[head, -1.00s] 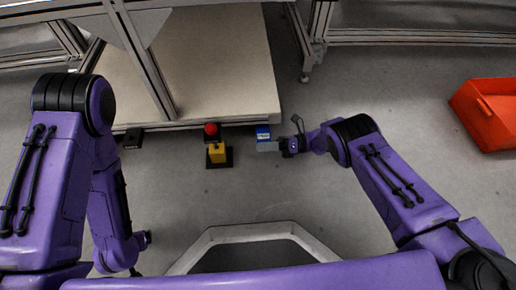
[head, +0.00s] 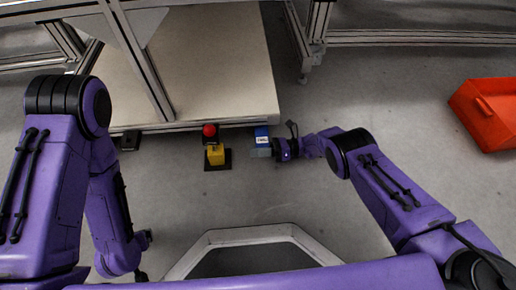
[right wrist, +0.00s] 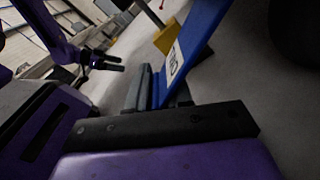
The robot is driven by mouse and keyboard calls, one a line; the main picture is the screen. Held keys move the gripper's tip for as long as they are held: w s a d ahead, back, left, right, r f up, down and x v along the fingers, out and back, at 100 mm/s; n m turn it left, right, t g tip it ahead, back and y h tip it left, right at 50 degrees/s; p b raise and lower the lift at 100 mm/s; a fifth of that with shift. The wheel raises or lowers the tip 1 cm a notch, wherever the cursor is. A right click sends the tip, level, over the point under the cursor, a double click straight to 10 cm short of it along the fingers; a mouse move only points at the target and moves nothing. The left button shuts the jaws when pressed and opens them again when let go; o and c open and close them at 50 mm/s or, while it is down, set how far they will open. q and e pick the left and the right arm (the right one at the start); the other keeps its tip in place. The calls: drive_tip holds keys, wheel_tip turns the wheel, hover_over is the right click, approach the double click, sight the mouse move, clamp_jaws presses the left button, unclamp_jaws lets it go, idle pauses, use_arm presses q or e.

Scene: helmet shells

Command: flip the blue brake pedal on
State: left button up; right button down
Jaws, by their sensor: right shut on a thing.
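The blue brake pedal (head: 261,134) has a white label and a grey lower part, and sits at the front edge of the low platform. In the right wrist view the blue plate (right wrist: 199,32) stands tilted, rising to the upper right. My right gripper (head: 276,149) is at the pedal's right side and shut on it. In the right wrist view its grey fingers (right wrist: 158,92) are at the blue plate's lower end, which they partly hide. My left gripper (head: 146,256) hangs low at the left, far from the pedal. In the right wrist view its two black fingers (right wrist: 115,63) are apart and empty.
A yellow block (head: 215,155) on a black base and a red knob (head: 209,130) stand just left of the pedal. A small black pedal (head: 131,140) is farther left. A red-orange bin (head: 490,112) lies at the right. The floor between is clear.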

use_arm(q)
drive_tip(key=shift+w+d+f, duration=0.2)
drive_tip(key=shift+w+d, duration=0.05)
use_arm(e)
drive_tip(key=shift+w+f+n, duration=0.35)
drive_tip(key=shift+w+n, duration=0.05)
drive_tip(key=shift+n, duration=0.3)
use_arm(q)
drive_tip(key=shift+w+r+n, duration=0.15)
drive_tip(key=shift+n, duration=0.25)
use_arm(e)
drive_tip(key=shift+w+d+r+n, duration=0.1)
drive_tip(key=shift+n, duration=0.2)
drive_tip(key=c, duration=1)
unclamp_jaws()
drive_tip(key=shift+c, duration=0.2)
use_arm(q)
drive_tip(key=shift+s+a+r+m+p, duration=0.1)
drive_tip(key=shift+s+a+m+p, duration=0.35)
drive_tip(key=shift+s+m, duration=0.25)
use_arm(e)
drive_tip(key=d, duration=1)
drive_tip(key=shift+d, duration=0.25)
